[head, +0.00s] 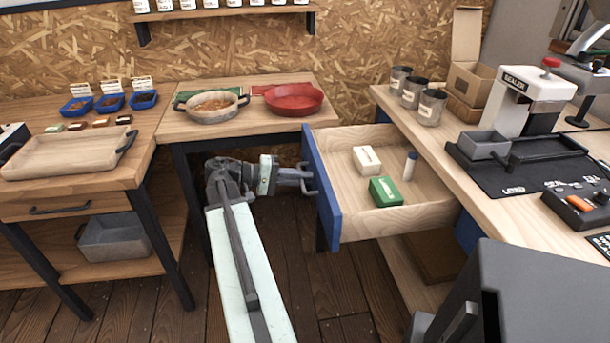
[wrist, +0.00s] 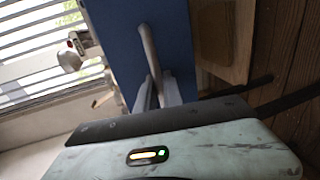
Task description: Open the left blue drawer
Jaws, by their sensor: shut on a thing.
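The blue-fronted drawer (head: 322,186) stands pulled out from under the right-hand wooden counter in the head view. Inside lie a white box (head: 367,160), a green box (head: 385,192) and a small white bottle with a blue cap (head: 410,166). My gripper (head: 305,180) is at the outer side of the blue front and is shut on the drawer's handle. In the wrist view the blue front (wrist: 120,45) fills the upper middle, and the grey bar handle (wrist: 149,52) runs down to my gripper's fingers (wrist: 158,95).
A table (head: 250,130) behind holds a pan (head: 212,107) and a red dish (head: 294,99). A wooden tray (head: 65,155) is on the left bench. The counter (head: 450,150) carries metal cups and a sealer (head: 520,105). A dark cabinet (head: 540,290) stands front right. Wooden floor is free around my arm.

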